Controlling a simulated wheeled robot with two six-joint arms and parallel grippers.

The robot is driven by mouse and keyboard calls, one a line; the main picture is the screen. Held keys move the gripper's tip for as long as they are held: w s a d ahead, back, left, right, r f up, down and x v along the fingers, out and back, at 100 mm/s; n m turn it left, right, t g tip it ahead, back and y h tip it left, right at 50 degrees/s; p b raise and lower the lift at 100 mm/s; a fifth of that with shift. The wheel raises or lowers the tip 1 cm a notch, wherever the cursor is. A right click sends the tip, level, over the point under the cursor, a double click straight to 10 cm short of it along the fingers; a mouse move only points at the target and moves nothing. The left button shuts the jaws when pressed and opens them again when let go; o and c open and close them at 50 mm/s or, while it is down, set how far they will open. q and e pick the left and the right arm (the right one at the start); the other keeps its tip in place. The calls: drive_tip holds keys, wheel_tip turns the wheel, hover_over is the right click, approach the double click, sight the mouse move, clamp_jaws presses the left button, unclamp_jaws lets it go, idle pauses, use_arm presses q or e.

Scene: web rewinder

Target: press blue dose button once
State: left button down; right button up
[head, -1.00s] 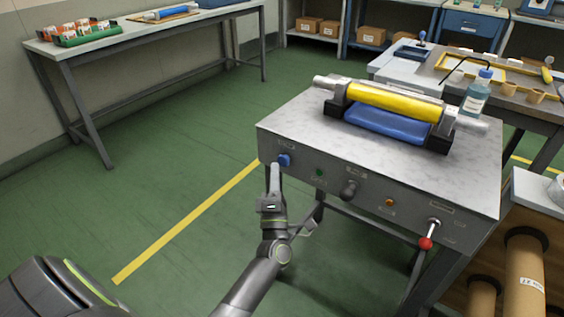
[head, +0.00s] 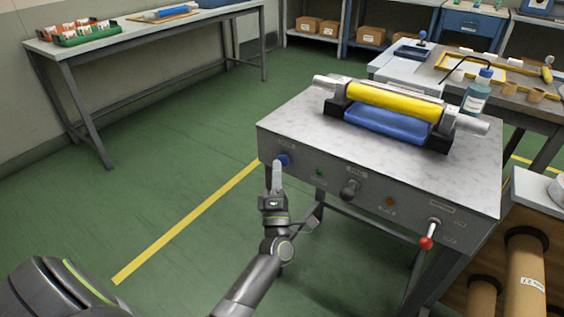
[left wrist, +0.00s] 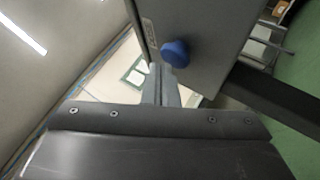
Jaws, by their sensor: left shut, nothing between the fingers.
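The blue dose button (head: 283,159) sits at the left end of the grey front panel of the machine. It also shows in the left wrist view (left wrist: 176,53), standing out from the panel. My left gripper (head: 277,164) is shut and empty, with its fingertips right by the button's lower left side. In the left wrist view the slim grey fingers (left wrist: 158,84) end just below and left of the button. I cannot tell whether they touch it. My right gripper is in neither view.
The panel also has a green button (head: 319,173), a black knob (head: 350,188), an orange button (head: 390,201) and a red-tipped lever (head: 427,242). A yellow roller (head: 390,102) lies on top. Cardboard tubes (head: 525,270) stand at lower right. The floor at left is clear.

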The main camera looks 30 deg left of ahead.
use_arm(q)
drive_tip(key=shift+w, duration=0.55)
idle(0.7)
drive_tip(key=shift+s, duration=1)
drive_tip(key=shift+s, duration=0.1)
drive_tip(key=s, duration=0.2)
drive_tip(key=s+p, duration=0.1)
drive_tip(key=s, duration=0.1)
drive_tip(key=shift+s+a, duration=0.2)
drive_tip(key=shift+s, duration=0.2)
idle(0.6)
